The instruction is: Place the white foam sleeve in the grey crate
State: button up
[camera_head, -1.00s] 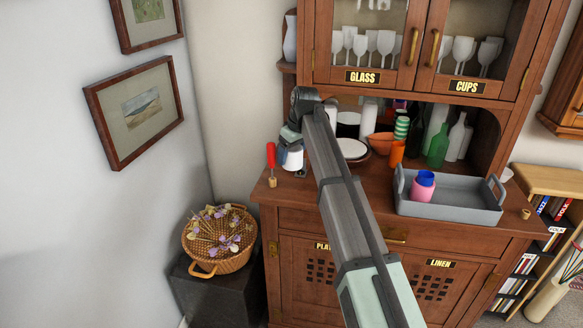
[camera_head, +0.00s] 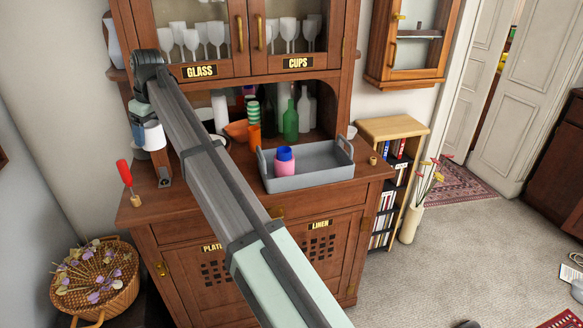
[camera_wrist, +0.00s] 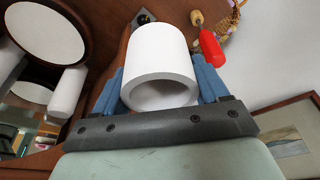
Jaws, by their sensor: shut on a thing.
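The white foam sleeve (camera_head: 153,136) is a short hollow tube held above the left part of the cabinet counter. In the wrist view the sleeve (camera_wrist: 157,55) sits between the two blue finger pads, its open end facing the camera. My gripper (camera_head: 146,128) is shut on it; it also shows in the wrist view (camera_wrist: 160,88). The grey crate (camera_head: 318,181) stands on the right part of the counter, to the right of my gripper. A pink and blue cup (camera_head: 285,165) is inside it, towards the left.
A red-handled tool (camera_head: 124,172) stands at the counter's left edge. An orange bowl (camera_head: 237,130), orange and green-striped cups (camera_head: 254,135) and a green bottle (camera_head: 291,122) stand behind and left of the crate. The upper glass cupboard overhangs the counter. My arm crosses the counter's front.

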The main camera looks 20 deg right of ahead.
jog(key=w+d+f+m, duration=0.2)
jog(key=w+d, duration=0.1)
jog(key=d, duration=1.2)
jog(key=m+t+h, duration=0.1)
jog(key=m+h, duration=0.1)
jog(key=m, duration=0.4)
send_over(320, 165)
jog(key=s, duration=0.1)
notch_tip(320, 165, down, 5)
jog(key=shift+d+f, duration=0.2)
jog(key=shift+f, duration=4.6)
jog(key=shift+f, duration=0.1)
jog(key=o, duration=1)
